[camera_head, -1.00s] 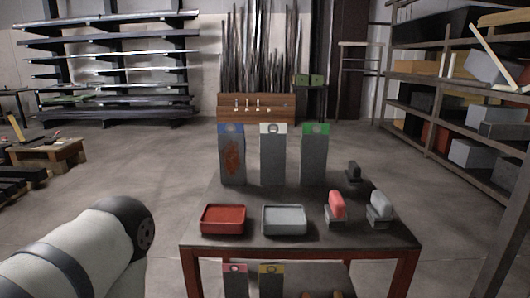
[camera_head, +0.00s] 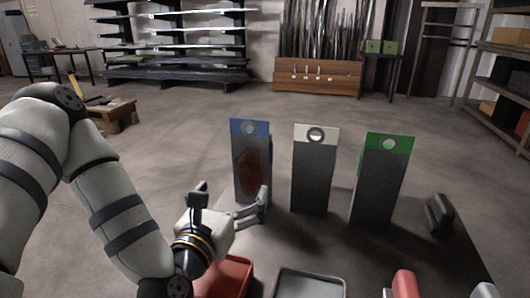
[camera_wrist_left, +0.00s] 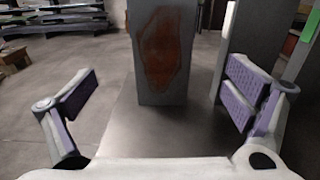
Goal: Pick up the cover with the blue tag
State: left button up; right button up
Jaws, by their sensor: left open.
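The cover with the blue tag (camera_head: 251,162) stands upright on the table at the left of a row of three. It is grey with a brown-red rust patch and a hole in its blue top band. My left gripper (camera_head: 232,197) is open in front of it, low near the tabletop. In the left wrist view the cover (camera_wrist_left: 163,85) stands between and beyond the open fingers of the left gripper (camera_wrist_left: 162,98), with a gap to them. Its blue tag is out of that view.
A white-tagged cover (camera_head: 314,175) and a green-tagged cover (camera_head: 380,185) stand to the right on the dark table (camera_head: 285,243). A red tray (camera_head: 232,275) and a grey tray (camera_head: 310,286) lie in front. A dark block (camera_head: 438,215) and a red-handled tool (camera_head: 405,284) are at right.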

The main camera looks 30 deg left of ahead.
aim_at(250, 164)
pick_arm(q)
jog(key=b+x, duration=0.1)
jog(key=x, duration=0.2)
jog(key=b+x, duration=0.1)
jog(key=x, duration=0.3)
jog(key=b+x, duration=0.2)
jog(key=x, duration=0.2)
jog(key=shift+w+d+r, duration=0.2)
jog(key=shift+r, duration=0.2)
jog(key=c, duration=1.9)
pick_arm(e)
jog(key=s+f+g, duration=0.2)
jog(key=s+f, duration=0.3)
jog(key=shift+s, duration=0.35)
